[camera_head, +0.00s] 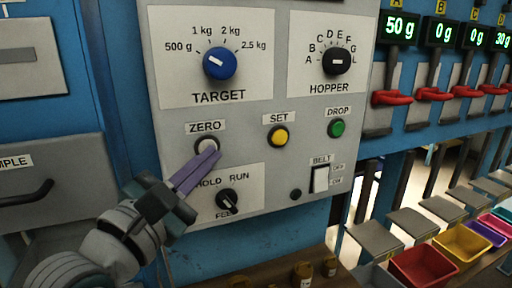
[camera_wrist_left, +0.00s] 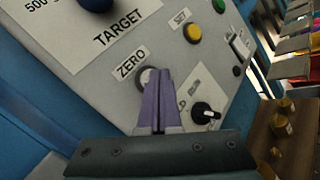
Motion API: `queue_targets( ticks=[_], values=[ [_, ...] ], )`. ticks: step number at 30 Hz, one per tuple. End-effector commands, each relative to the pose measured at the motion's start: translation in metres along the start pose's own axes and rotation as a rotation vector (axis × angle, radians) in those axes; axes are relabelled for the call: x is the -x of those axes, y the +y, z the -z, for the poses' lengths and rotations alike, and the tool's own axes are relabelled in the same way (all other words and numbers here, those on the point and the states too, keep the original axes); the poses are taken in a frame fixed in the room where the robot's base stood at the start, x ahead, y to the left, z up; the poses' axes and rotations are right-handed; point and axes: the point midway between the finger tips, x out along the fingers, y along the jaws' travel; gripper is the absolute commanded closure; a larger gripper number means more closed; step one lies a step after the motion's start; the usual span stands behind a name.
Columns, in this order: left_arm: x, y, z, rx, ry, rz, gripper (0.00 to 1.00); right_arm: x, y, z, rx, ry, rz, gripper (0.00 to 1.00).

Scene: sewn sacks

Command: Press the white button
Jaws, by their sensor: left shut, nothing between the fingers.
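The white button (camera_head: 206,146) sits under the ZERO label on the grey control panel (camera_head: 300,203). My left gripper (camera_head: 213,152) is shut and empty. Its purple fingertips overlap the lower right of the white button in the head view. In the left wrist view the white button (camera_wrist_left: 147,76) shows just behind the fingertips (camera_wrist_left: 160,72), partly hidden by them. I cannot tell whether the tips touch it. My right gripper is not in view.
Close by are the yellow SET button (camera_head: 278,136), green DROP button (camera_head: 337,128), blue TARGET knob (camera_head: 220,64), black HOPPER knob (camera_head: 337,61), HOLD/RUN knob (camera_head: 228,201) and BELT switch (camera_head: 320,179). Red levers (camera_head: 392,98) and coloured bins (camera_head: 424,265) stand at right.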

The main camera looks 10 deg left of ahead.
Motion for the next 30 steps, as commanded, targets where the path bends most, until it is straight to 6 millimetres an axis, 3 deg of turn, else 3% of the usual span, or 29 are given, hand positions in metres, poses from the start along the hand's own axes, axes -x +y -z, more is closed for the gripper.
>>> queue_targets(
  ticks=[30],
  values=[
    [0.0016, -0.0004, -0.0021, 0.002, 0.001, 0.0, 1.0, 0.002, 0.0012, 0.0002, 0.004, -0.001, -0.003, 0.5]
  ],
)
